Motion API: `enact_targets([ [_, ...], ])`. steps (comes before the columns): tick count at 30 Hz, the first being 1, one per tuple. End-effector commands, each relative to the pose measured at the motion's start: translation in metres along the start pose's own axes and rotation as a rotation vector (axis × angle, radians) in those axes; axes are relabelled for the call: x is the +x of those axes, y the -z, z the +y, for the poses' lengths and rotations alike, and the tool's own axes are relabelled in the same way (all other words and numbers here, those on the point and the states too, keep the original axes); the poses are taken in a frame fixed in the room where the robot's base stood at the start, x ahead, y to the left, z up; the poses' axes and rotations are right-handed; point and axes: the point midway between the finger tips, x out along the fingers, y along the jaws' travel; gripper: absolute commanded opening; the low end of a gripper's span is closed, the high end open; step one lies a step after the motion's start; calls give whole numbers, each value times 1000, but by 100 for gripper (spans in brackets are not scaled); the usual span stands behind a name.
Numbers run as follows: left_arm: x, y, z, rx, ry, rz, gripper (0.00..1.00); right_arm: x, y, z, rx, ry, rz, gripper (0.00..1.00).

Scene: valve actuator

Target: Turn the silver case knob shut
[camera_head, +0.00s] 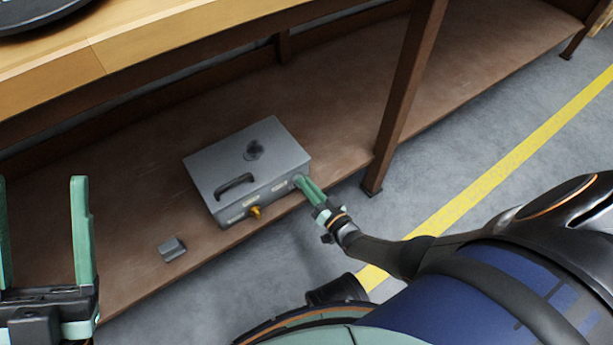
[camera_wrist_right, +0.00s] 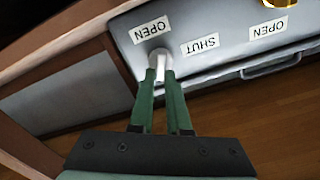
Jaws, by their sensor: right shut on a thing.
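The grey case (camera_head: 235,165) sits on the low wooden shelf. Its front carries a silver knob, seen in the right wrist view (camera_wrist_right: 160,64), and a gold knob (camera_head: 256,212). The gold knob also shows at the top of the wrist view (camera_wrist_right: 279,3). My right gripper (camera_head: 301,182) reaches the right end of the case front. In the wrist view its green fingers (camera_wrist_right: 160,72) are shut on the silver knob, between an OPEN label (camera_wrist_right: 150,29) and a SHUT label (camera_wrist_right: 200,44). My left gripper (camera_head: 42,185) is open and empty at the lower left.
A small grey block (camera_head: 172,249) lies on the shelf (camera_head: 130,215) left of the case. A brown table leg (camera_head: 405,95) stands just right of the case. The wooden tabletop (camera_head: 150,40) overhangs behind. Grey floor with a yellow line (camera_head: 490,180) is at the right.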

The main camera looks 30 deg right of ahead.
Motion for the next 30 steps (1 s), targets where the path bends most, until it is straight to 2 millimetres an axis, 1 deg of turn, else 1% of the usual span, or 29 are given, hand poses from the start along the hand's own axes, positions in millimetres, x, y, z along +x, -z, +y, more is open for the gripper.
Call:
enact_targets([
  [6,0,0,0,0,0,0,70,2,0,1,132,-1,1,0],
  [12,0,0,0,0,0,0,70,2,0,2,207,0,2,0],
  [19,0,0,0,0,0,0,70,2,0,2,238,0,2,0],
  [29,0,0,0,0,0,0,70,2,0,2,238,0,2,0],
  [30,0,0,0,0,0,0,70,2,0,2,238,0,2,19],
])
